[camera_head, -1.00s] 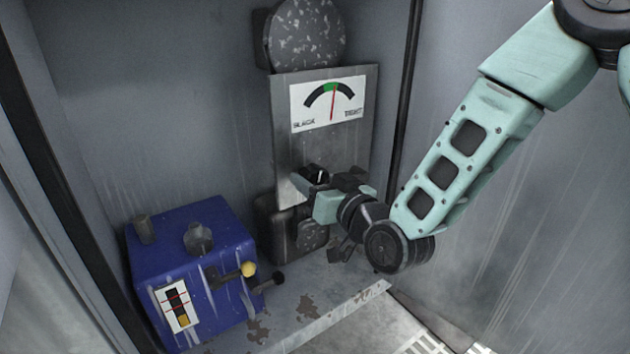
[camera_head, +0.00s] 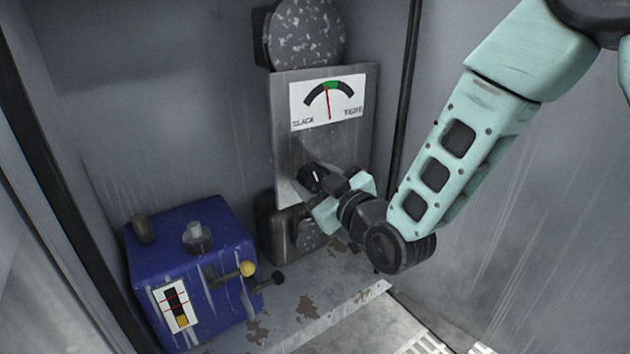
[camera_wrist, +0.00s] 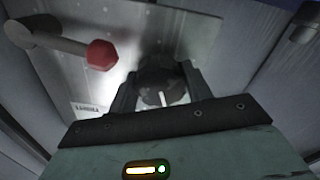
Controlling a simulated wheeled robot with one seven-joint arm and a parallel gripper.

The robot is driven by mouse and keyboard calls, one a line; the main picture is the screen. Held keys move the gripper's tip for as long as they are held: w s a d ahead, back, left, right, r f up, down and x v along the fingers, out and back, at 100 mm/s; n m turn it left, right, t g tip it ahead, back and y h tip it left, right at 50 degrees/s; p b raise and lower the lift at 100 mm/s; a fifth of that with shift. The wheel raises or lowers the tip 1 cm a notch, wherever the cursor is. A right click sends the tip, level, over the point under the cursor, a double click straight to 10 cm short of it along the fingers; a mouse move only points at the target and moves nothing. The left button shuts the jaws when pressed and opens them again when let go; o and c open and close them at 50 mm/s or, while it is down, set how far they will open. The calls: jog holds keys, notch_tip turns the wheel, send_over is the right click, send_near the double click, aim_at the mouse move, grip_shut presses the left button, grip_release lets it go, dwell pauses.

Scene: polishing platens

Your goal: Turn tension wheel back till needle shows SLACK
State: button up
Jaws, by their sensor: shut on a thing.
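The tension wheel (camera_wrist: 160,84) is a dark knob with a white mark, on the lower part of a grey metal plate (camera_head: 292,160). It also shows in the head view (camera_head: 313,177), partly hidden by my gripper. My gripper (camera_wrist: 158,92) is shut on the wheel, one finger on each side. Above it on the plate is a white gauge (camera_head: 327,103) with SLACK at left, TIGHT at right and a black arc with a green band. Its red needle (camera_head: 328,103) points nearly straight up, slightly left of the green band's middle.
A blue box (camera_head: 188,262) with a yellow-knobbed lever (camera_head: 247,269) and a small level gauge stands at left. A speckled round disc (camera_head: 305,32) is above the plate. A red-ended handle (camera_wrist: 100,54) juts out near my gripper in the wrist view.

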jog(key=shift+n, duration=0.5)
jog(key=o, duration=0.7)
